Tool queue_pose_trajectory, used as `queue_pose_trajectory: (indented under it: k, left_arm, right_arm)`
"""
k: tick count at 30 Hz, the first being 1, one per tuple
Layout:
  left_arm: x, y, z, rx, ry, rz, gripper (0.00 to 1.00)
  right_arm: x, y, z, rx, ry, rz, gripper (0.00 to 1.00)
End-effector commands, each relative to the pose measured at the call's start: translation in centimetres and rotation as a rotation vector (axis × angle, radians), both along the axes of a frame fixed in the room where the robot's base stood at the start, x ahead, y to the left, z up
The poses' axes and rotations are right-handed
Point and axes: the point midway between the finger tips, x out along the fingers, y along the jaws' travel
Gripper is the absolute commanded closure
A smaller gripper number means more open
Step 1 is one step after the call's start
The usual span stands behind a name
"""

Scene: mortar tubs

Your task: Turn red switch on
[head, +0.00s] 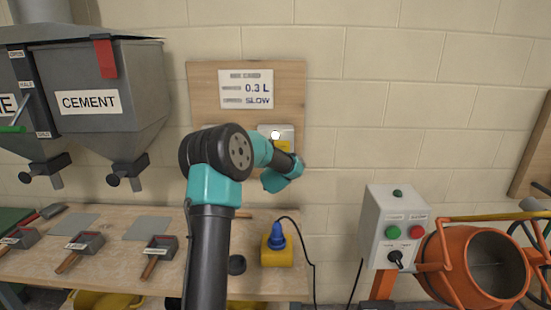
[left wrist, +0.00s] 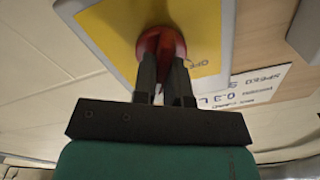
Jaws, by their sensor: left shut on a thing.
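The red switch (left wrist: 163,40) is a round red knob on a yellow plate (left wrist: 205,30) in the left wrist view. Lettering, partly hidden and apparently "OFF", is printed beside it. My left gripper (left wrist: 165,62) has its two black fingers shut on the red switch. In the head view the switch's pale box (head: 290,131) is on the wooden wall board, with a bright round spot and some yellow showing. My left arm's wrist covers the red knob there, and the fingertips are hidden. My right gripper is in neither view.
A sign (head: 246,89) reading 0.3 L and SLOW hangs above the box. Below is a bench with scoops (head: 85,242) and a yellow block with a blue plug (head: 277,250). A control box (head: 395,225) and orange mixer (head: 455,265) stand right.

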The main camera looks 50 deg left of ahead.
Motion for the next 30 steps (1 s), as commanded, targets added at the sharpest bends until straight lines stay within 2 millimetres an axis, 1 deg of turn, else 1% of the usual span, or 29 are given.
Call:
queue_pose_trajectory:
  k: [6,12,28,29,30]
  left_arm:
    - [0.06,-0.05,-0.05,0.106,0.111,0.0,1.0]
    - [0.08,-0.07,-0.07,0.163,0.171,0.0,1.0]
    - [0.09,-0.09,-0.08,0.185,0.194,0.0,1.0]
    - [0.09,-0.09,-0.08,0.185,0.194,0.0,0.85]
    - [0.09,-0.09,-0.08,0.185,0.194,0.0,0.82]
  right_arm:
    - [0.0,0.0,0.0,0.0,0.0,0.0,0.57]
    - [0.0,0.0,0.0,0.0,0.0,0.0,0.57]
    - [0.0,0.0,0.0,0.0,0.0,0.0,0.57]
    - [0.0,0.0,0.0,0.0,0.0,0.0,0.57]
    - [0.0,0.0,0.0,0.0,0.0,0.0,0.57]
